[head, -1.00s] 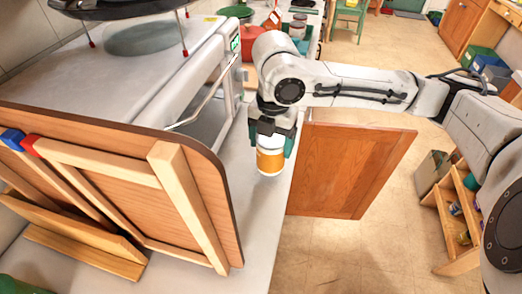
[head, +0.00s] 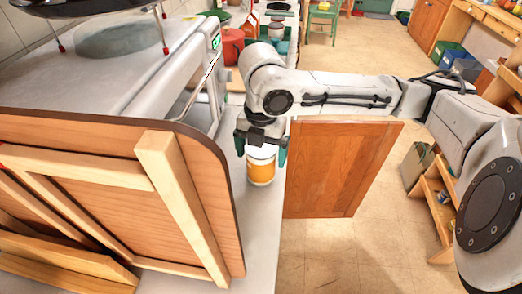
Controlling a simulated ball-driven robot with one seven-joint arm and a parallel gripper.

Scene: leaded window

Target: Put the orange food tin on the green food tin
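The orange food tin (head: 261,170) has an orange band and pale ends, and it is upright over the counter strip in the middle of the head view. My gripper (head: 261,153) points down with its teal fingers on either side of the tin's upper part, and it looks shut on the tin. I cannot tell whether the tin's base touches anything. I cannot make out the green food tin; it may be hidden or out of view.
A large wooden framed board (head: 190,200) leans close on the left of the counter (head: 262,230). A brown cabinet door (head: 340,165) stands open on the right. A grey appliance (head: 130,80) is behind the board. A wooden shelf unit (head: 435,200) stands on the floor at right.

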